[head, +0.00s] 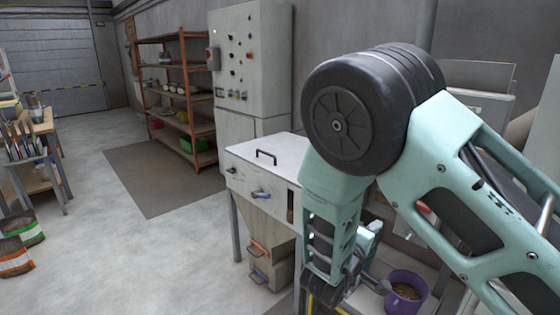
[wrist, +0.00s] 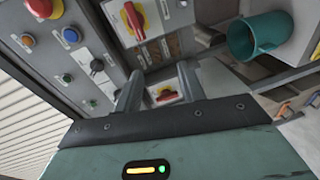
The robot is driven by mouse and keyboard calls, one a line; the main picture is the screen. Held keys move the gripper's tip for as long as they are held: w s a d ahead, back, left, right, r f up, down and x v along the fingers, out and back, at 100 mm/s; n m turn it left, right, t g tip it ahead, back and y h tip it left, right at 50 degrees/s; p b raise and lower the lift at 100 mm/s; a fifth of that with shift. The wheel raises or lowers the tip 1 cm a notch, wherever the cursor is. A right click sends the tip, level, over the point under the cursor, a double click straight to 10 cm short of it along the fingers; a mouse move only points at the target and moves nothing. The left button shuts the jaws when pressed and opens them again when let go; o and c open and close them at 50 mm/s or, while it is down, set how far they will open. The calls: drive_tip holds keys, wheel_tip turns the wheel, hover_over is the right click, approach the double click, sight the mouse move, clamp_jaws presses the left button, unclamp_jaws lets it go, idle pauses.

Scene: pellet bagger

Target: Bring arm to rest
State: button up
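My gripper (wrist: 160,72) shows in the wrist view with its two dark fingers apart and nothing held between them. A red handle on a yellow plate (wrist: 166,95) shows through the gap between the fingers; I cannot tell how far beyond them it is. In the head view my arm fills the right side, bent at a large black joint, with its forearm pointing down beside the white-topped machine (head: 265,160).
A grey panel with buttons (wrist: 82,55) and a red rotary switch (wrist: 134,20) are near the gripper. A purple bucket (head: 405,290) stands below my arm.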

drive_tip(key=s+a+r+g+y, duration=0.15)
drive_tip(key=s+a+y, duration=0.25)
drive_tip(key=a+y, duration=0.4)
drive_tip(key=s+a+r+g+y, duration=0.1)
drive_tip(key=s+a+g+y, duration=0.25)
drive_tip(key=a+y, duration=0.45)
drive_tip(key=s+a+r+g, duration=0.3)
drive_tip(key=s+a, duration=0.1)
drive_tip(key=s, duration=0.7)
drive_tip(key=s+d+r+g+h, duration=0.3)
drive_tip(key=s+d, duration=0.4)
drive_tip(key=s, duration=0.4)
drive_tip(key=shift+s+d+h, duration=0.3)
drive_tip(key=shift+s+d, duration=0.05)
drive_tip(key=shift+d, duration=0.05)
